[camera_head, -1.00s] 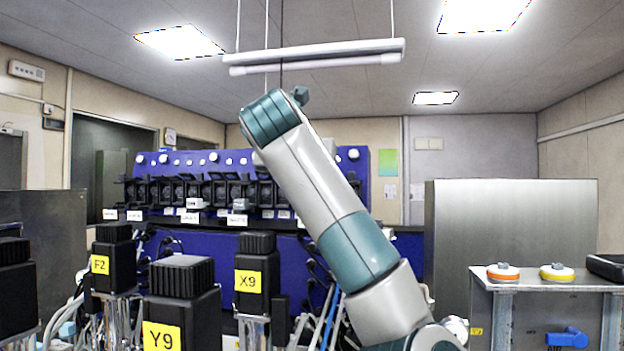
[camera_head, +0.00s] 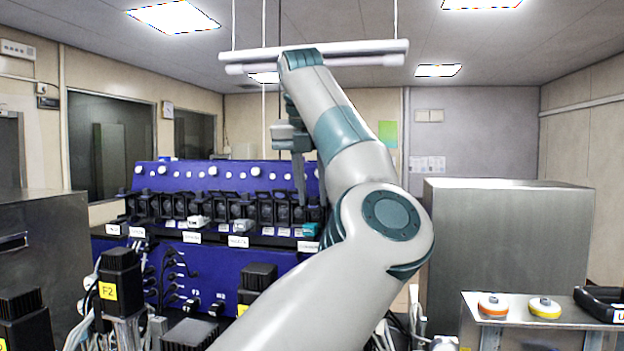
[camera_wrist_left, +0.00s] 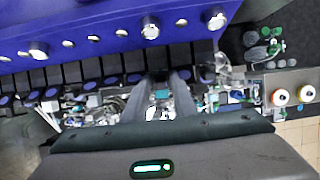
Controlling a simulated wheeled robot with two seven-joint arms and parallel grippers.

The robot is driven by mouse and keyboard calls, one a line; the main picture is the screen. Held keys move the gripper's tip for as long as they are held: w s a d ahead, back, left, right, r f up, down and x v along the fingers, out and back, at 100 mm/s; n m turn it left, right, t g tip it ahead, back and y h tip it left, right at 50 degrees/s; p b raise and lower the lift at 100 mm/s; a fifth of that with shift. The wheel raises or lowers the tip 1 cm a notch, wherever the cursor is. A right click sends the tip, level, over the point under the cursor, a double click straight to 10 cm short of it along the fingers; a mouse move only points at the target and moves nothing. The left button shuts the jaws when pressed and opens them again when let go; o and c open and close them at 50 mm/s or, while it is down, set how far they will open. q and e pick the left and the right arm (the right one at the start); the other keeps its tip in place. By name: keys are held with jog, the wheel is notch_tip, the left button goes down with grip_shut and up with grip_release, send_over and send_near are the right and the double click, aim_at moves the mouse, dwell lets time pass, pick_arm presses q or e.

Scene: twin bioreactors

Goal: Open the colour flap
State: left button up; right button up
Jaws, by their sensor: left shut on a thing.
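A row of black flaps (camera_head: 222,207) runs along the front of the blue unit (camera_head: 205,265), with small white labels below that are too small to read. My left gripper (camera_head: 300,200) points down at the right end of this row. In the left wrist view its two fingers (camera_wrist_left: 161,78) reach the row of dark flaps and are shut on one of them, which I take to be the colour flap (camera_wrist_left: 158,74). The fingertips and my arm hide much of that flap, so how far it is tilted is unclear. My right gripper is not in view.
Black motor heads (camera_head: 120,272) stand in front of the unit at lower left. A steel cabinet (camera_head: 505,235) stands at right, with a small table (camera_head: 520,308) bearing an orange-and-white disc (camera_head: 492,304) and a yellow one (camera_head: 544,307). A lamp bar hangs overhead.

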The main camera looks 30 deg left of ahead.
pick_arm(q)
jog(key=shift+w+r+g+h+p, duration=0.2)
jog(key=shift+g+h+p, duration=0.15)
jog(key=shift+g, duration=0.35)
jog(key=o, duration=0.7)
jog(key=shift+w+v, duration=0.1)
jog(key=shift+v, duration=1.75)
jog(key=shift+w+v, duration=0.15)
jog(key=shift+v, duration=1.65)
